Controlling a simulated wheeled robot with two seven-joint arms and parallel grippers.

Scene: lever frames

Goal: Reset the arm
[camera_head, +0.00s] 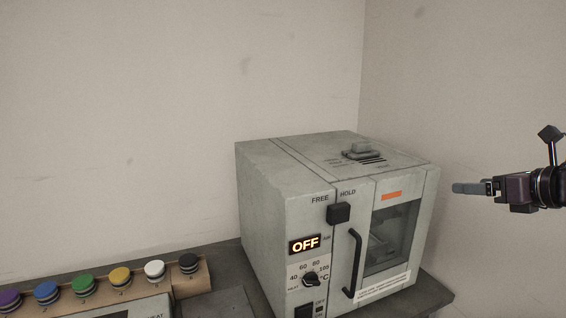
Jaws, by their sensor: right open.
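My right gripper (470,187) comes in from the right edge, at the height of the oven's upper part. It is open and empty, with its fingers pointing left. It shows to the right of a grey oven (262,205) and does not appear to touch it. The oven's display (305,244) reads OFF. A dial (311,279) sits below it. A black block (339,213) sits under the words FREE and HOLD. The oven door has a black handle (354,263) and a window, and looks shut. My left gripper is not in view.
The oven stands on a dark table (434,296). A wooden rack (190,280) with several colored caps is at the lower left. A vent knob (362,149) is on the oven's top. Plain walls close off the back and right. The space above the oven is clear.

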